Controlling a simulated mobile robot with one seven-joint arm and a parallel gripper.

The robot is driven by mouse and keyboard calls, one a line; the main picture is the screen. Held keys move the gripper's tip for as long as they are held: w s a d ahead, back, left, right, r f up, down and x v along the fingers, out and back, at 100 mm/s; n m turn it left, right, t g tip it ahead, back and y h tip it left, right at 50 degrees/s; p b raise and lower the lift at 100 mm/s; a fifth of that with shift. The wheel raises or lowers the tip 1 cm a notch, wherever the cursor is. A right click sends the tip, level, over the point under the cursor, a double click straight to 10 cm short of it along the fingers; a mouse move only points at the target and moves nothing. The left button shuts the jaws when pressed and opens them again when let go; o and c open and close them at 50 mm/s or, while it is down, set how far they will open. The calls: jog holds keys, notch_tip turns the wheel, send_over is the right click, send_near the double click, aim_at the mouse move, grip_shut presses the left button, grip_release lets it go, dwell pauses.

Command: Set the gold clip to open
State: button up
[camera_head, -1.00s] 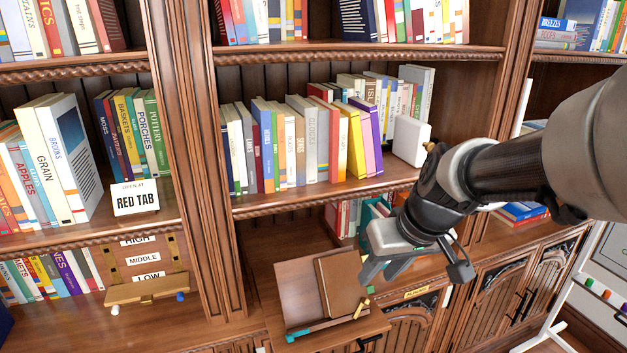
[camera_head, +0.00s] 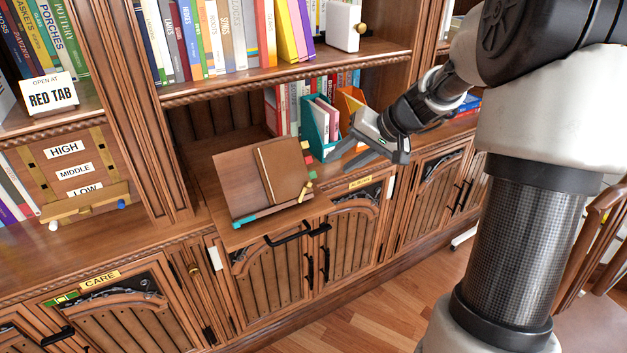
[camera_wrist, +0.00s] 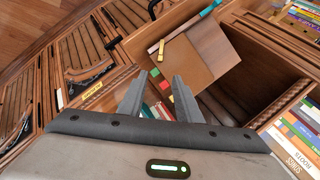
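The gold clip (camera_head: 305,191) is a small yellow piece at the lower right corner of a brown reading stand (camera_head: 236,180), which carries a closed brown book (camera_head: 284,172). It also shows in the wrist view (camera_wrist: 162,48), beyond my fingertips, at the stand's edge. A teal clip (camera_head: 244,219) sits at the stand's lower left. I cannot tell for sure whether the gold clip is swung open or closed. My gripper (camera_head: 352,153) is open and empty, to the right of the stand and apart from it; its spread fingers show in the wrist view (camera_wrist: 157,90).
Green, red and yellow tabs (camera_head: 308,160) stick out at the book's right edge. A teal file holder (camera_head: 312,130) with books stands behind my gripper. A shelf edge (camera_head: 300,78) runs above the stand. The cabinet doors (camera_head: 270,275) with black handles are below.

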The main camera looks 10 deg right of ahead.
send_near(305, 192)
jog(key=w+f, duration=0.1)
jog(key=w+a+f, duration=0.1)
jog(key=w, duration=0.1)
jog(key=w+a+f, duration=0.1)
jog(key=shift+w+f+b, duration=0.15)
jog(key=shift+b, duration=0.15)
grip_shut()
